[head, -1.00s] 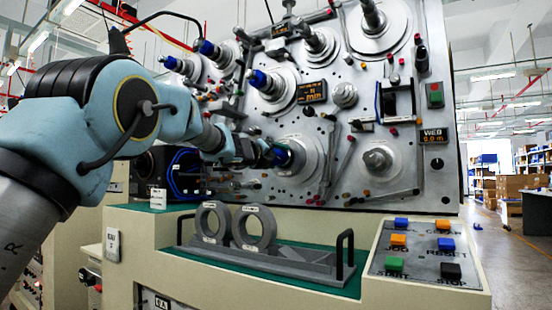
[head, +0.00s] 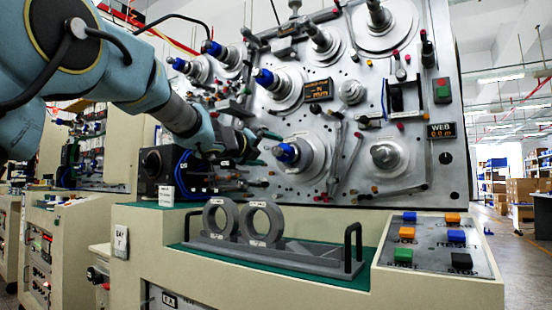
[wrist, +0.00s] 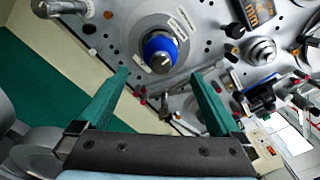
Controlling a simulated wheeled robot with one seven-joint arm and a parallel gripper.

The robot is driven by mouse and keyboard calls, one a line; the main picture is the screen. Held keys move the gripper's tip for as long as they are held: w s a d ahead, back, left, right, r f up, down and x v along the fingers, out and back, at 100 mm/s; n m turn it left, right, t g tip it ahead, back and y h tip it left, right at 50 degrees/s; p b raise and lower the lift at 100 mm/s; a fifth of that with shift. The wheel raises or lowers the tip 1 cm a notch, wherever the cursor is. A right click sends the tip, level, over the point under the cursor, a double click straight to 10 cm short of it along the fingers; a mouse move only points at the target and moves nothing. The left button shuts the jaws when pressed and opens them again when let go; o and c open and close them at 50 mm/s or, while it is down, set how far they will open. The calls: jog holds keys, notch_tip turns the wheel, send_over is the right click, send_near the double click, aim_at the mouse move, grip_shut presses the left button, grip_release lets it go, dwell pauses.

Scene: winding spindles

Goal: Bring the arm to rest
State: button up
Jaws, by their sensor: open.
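My gripper (wrist: 162,98) shows in the wrist view with its two green fingers spread apart and nothing between them. A spindle with a blue tip (wrist: 160,50) stands on the machine panel beyond the fingers. In the head view my arm comes in from the upper left and my gripper (head: 250,152) is left of the lower blue-tipped spindle (head: 286,153), apart from it. The fingers are small and partly hard to make out there.
Two grey rings (head: 219,219) stand in a dark rack (head: 290,258) on the green ledge below the panel. A button console (head: 435,244) is at the right. A black box (head: 163,170) stands left of the panel. The aisle at the far right is open.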

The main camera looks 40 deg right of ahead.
jog(key=shift+v, duration=0.95)
jog(key=w+a+f+n+t+y, duration=0.5)
jog(key=w+a+f+n+y, duration=0.2)
jog(key=w+a+f+n, duration=0.8)
jog(key=w+a+f+n+y, duration=0.1)
jog(key=a+f+n+y, duration=0.2)
jog(key=a+f+n, duration=0.5)
jog(key=a+f+n+y, duration=0.1)
jog(key=a+f+y, duration=0.3)
jog(key=a, duration=0.8)
jog(key=s+a+f+n+g+y, duration=0.1)
jog(key=s+a+f+n+g, duration=0.2)
jog(key=a+f, duration=0.35)
jog(key=s+a+f+n+y, duration=0.1)
jog(key=s+a+f+n, duration=0.35)
jog(key=a, duration=0.25)
jog(key=s+a+f+n+g+y, duration=0.1)
jog(key=s+a+f+n+g, duration=0.3)
jog(key=s, duration=0.3)
jog(key=s+a+f+n+g, duration=0.1)
jog(key=s+a+f+n, duration=0.35)
jog(key=s, duration=0.35)
notch_tip(320, 180, up, 20)
jog(key=p, duration=1.9)
jog(key=shift+w+a+f+n, duration=0.15)
jog(key=shift+w+a+n, duration=0.15)
jog(key=shift+w, duration=0.2)
